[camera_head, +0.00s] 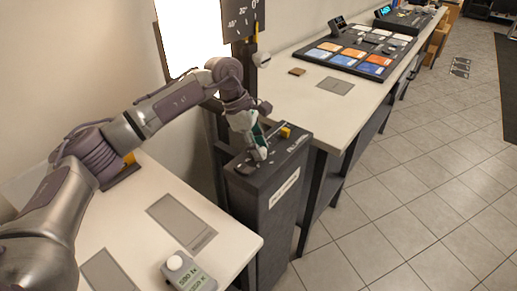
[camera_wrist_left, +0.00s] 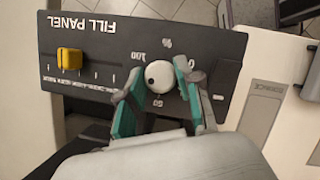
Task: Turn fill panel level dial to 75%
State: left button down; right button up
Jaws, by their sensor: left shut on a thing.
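The fill panel (camera_head: 250,172) is the dark top of a tall dark box between two white tables. In the left wrist view the panel (camera_wrist_left: 100,40) shows upside down, with its "FILL PANEL" lettering at the upper left. Its white round dial (camera_wrist_left: 160,75) has a small dark dot, and printed marks including 100 and 50 surround it. My left gripper (camera_wrist_left: 155,88) is shut on the dial, with a teal-padded finger on each side. My right gripper is not in view.
A yellow slider knob (camera_wrist_left: 70,62) stands on the panel beside the dial; it also shows in the head view (camera_head: 285,132). A grey device with a white knob (camera_head: 187,274) sits on the near table. A board with coloured tiles (camera_head: 358,48) lies on the far table.

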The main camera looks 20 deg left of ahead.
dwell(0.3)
pick_arm(q)
jog(key=c, duration=0.8)
grip_release()
jog(key=v, duration=0.5)
jog(key=shift+w, duration=0.15)
jog(key=a, duration=1.2)
jog(key=shift+s, duration=0.35)
jog(key=shift+r, duration=0.15)
